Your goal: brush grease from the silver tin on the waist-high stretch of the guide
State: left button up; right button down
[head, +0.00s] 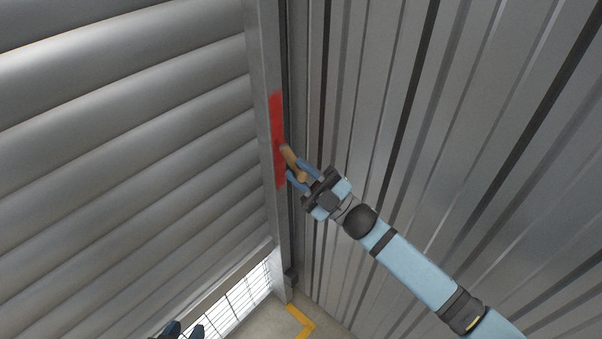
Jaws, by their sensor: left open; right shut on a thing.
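The guide (262,60) is a grey upright metal channel beside the ribbed shutter. A red stretch (277,110) runs along its middle; I cannot tell whether it is grease or a marking. My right gripper (303,175) is shut on a brush (290,158) with a wooden handle. The brush's far end is at the lower half of the red stretch, and its bristles are hard to make out. I cannot tell whether it touches the guide. My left gripper (184,331) is open at the bottom edge, partly cut off. The silver tin is not in view.
The ribbed shutter (120,150) fills the left, with a wire-mesh strip (240,297) below it. A corrugated metal wall (450,120) fills the right, close behind my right arm. A yellow floor line (300,318) shows on bare floor near the guide's foot.

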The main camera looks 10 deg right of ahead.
notch_tip(320, 180, up, 15)
jog(key=p, duration=1)
jog(key=shift+f, duration=0.2)
dwell(0.6)
jog(key=s+d+p, duration=0.1)
jog(key=s+d, duration=0.2)
jog(key=s, duration=0.1)
jog(key=shift+s+d, duration=0.35)
jog(key=shift+s, duration=0.05)
dwell(0.4)
jog(key=shift+s+d+p, duration=0.3)
jog(key=shift+s+d, duration=0.65)
jog(key=shift+s, duration=0.25)
